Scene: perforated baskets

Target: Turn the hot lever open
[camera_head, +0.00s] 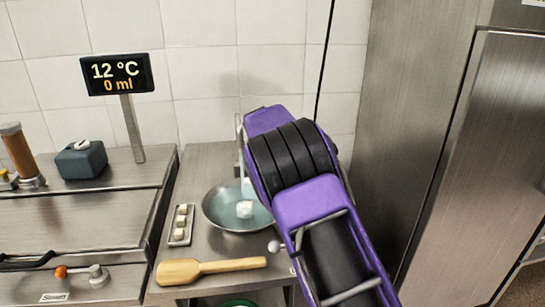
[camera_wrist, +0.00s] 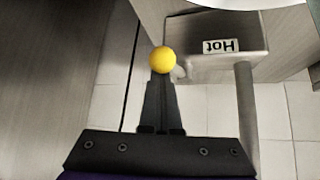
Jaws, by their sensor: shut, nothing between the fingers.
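The "Hot" label (camera_wrist: 221,46) is upside down on a grey metal front face (camera_wrist: 205,25) in the wrist view. A yellow ball (camera_wrist: 162,60) is right at my fingertips; I cannot tell whether they touch it, or whether it is the lever's knob. My gripper (camera_wrist: 162,82) is shut and empty, left of the label. In the head view a pale round knob (camera_head: 274,246) shows at the counter's front right, beside my purple arm; a small label (camera_head: 294,270) is near it. My arm hides my gripper there.
A display (camera_head: 117,73) reads 12 °C and 0 ml. A metal bowl (camera_head: 212,210) holding pale cubes, a small tray (camera_head: 173,236) and a wooden paddle (camera_head: 205,268) are on the counter. A tall steel cabinet (camera_head: 415,110) stands right. A counter leg (camera_wrist: 247,115) is right of my fingers.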

